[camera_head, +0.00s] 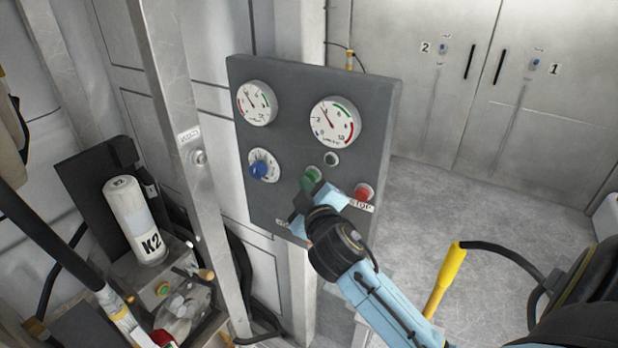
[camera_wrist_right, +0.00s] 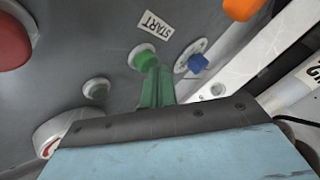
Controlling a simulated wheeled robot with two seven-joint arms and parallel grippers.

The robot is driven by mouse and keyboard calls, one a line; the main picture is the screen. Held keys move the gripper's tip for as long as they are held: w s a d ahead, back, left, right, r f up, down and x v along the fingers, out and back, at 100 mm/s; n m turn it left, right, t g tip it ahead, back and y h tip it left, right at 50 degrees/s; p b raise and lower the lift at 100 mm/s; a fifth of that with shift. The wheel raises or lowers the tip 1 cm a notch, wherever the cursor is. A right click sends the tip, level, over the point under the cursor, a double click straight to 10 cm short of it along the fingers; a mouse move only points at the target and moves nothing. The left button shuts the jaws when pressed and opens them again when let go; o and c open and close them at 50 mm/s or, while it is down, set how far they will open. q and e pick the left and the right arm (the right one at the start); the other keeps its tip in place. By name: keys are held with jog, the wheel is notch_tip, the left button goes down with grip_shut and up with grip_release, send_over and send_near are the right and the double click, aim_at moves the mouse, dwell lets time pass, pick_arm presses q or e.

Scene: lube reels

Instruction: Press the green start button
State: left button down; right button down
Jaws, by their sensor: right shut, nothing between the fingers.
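The green start button (camera_head: 311,176) is on a dark grey control panel (camera_head: 290,88), below and between two gauges. In the right wrist view the green button (camera_wrist_right: 145,58) sits beside the START label (camera_wrist_right: 157,25). My right gripper (camera_head: 309,188) is shut and empty, its fingertips right at the button. In the wrist view its green fingers (camera_wrist_right: 154,80) are together and overlap the button's edge; I cannot tell whether they touch or press it. My left gripper is not in view.
A red stop button (camera_head: 363,192) is right of the green one, and a blue knob (camera_head: 259,169) is to the left. A metal post (camera_head: 180,110) stands left of the panel. A white K2 cylinder (camera_head: 133,220) stands at lower left. Floor (camera_head: 430,200) at right is open.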

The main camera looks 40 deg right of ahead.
jog(key=shift+d, duration=0.25)
jog(key=shift+a, duration=0.1)
dwell(0.4)
jog(key=shift+s+a, duration=0.3)
jog(key=shift+a, duration=0.5)
jog(key=a, duration=0.1)
jog(key=s+a, duration=0.1)
jog(key=a, duration=0.1)
jog(key=s+a, duration=0.1)
jog(key=shift+a, duration=0.3)
dwell(0.6)
